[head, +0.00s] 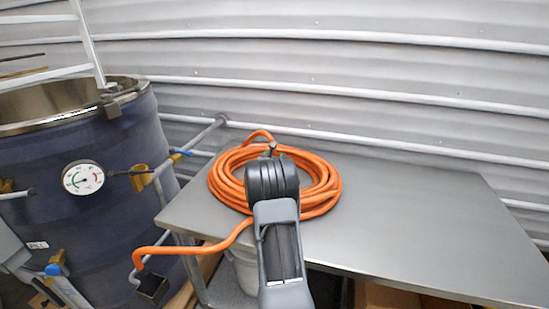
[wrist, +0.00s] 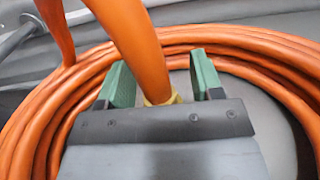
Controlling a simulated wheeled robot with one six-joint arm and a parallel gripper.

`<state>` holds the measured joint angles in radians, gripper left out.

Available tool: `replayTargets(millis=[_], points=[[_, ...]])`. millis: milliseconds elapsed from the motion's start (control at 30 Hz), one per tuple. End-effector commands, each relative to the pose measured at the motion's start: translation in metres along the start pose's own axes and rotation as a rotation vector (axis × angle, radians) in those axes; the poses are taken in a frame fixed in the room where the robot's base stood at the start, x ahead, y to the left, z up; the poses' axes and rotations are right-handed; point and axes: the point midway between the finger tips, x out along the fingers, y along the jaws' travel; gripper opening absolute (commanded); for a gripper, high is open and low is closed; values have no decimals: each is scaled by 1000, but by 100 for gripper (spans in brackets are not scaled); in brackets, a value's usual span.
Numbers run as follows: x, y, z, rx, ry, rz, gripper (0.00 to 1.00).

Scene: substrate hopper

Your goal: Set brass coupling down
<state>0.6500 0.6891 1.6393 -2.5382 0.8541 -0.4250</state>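The brass coupling (wrist: 173,99) shows as a small yellow end on the orange hose (wrist: 138,40) in the wrist view. It stands between the two green-padded fingers of my gripper (wrist: 160,75), with a visible gap on each side. The fingers are open. Most of the coupling is hidden behind the gripper body, so I cannot tell whether it touches the table. In the head view my gripper (head: 271,149) is over the coiled orange hose (head: 322,180) on the grey metal table (head: 420,210), and the coupling is hidden there.
A blue drum (head: 100,220) with a round gauge (head: 83,178) stands left of the table. A pipe (head: 190,150) runs between them. One hose length hangs off the table's left front edge. The table's right side is clear. A corrugated wall (head: 350,70) stands behind.

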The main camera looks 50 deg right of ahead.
Motion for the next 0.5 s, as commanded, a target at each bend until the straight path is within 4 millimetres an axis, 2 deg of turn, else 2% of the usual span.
replayTargets(millis=[267, 500], points=[[0, 0, 1, 0, 0, 0, 62], [-4, 1, 16, -1, 1, 1, 62]])
